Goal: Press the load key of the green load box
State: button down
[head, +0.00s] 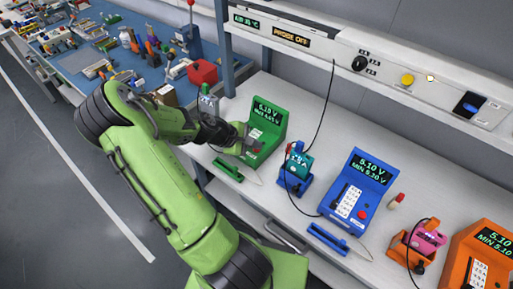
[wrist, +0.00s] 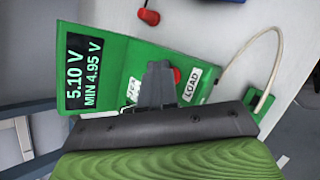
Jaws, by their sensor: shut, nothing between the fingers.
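The green load box (head: 272,111) stands on the bench in the middle of the head view. In the wrist view its green panel (wrist: 118,52) fills the middle, and its screen reads 5.10 V and MIN 4.95 V. The red load key (wrist: 177,76) shows beside the label LOAD, just right of my fingers. My gripper (wrist: 158,68) is shut and empty, over the face of the box, partly hiding its small keypad. In the head view my gripper (head: 243,140) is at the box's front. I cannot tell whether the fingertips touch the panel.
A green probe tray (head: 228,170) lies in front of the box. A teal pouch cell (head: 299,163) in a blue holder, a blue load box (head: 372,170) and an orange load box (head: 485,238) stand to the right. A black cable hangs from the shelf (head: 345,45).

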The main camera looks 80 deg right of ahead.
aim_at(254, 150)
jog(key=shift+r+p, duration=0.5)
jog(key=shift+r, duration=0.05)
notch_tip(254, 150, up, 6)
jog(key=p, duration=0.5)
jog(key=shift+p, duration=0.35)
